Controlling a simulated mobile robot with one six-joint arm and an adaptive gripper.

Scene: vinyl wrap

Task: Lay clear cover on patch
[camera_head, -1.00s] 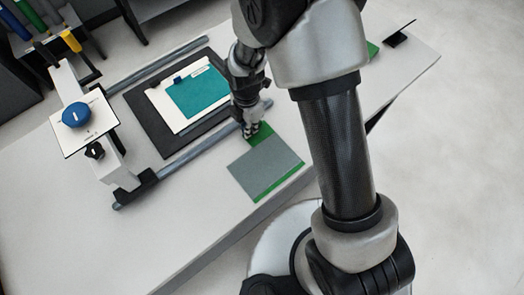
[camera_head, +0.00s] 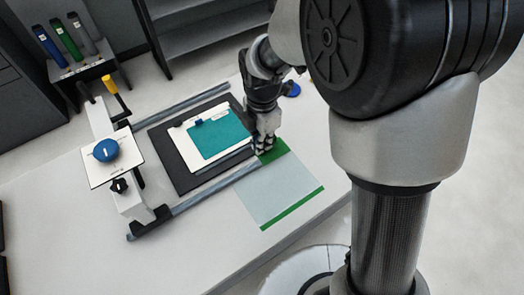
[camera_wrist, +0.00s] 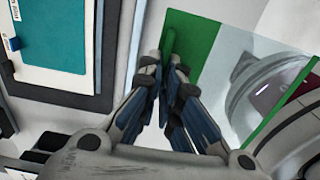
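The clear cover (camera_head: 278,196) is a see-through sheet with a green strip along its far end and another along its near edge. It also shows in the wrist view (camera_wrist: 228,62). My gripper (camera_head: 265,148) is at the far green strip, its fingers closed on a raised green tab (camera_wrist: 169,42). I cannot tell whether the sheet is resting on the table or slightly lifted. The teal patch (camera_head: 220,134) lies on a white card (camera_head: 181,138) on a black mat (camera_head: 166,153), left of my gripper. The patch is partly visible in the wrist view (camera_wrist: 54,42).
Two grey rails (camera_head: 208,190) flank the mat. A white gantry with a blue knob (camera_head: 106,150) and a yellow handle (camera_head: 109,84) stands at their left end. A blue object (camera_head: 293,90) lies beyond my gripper.

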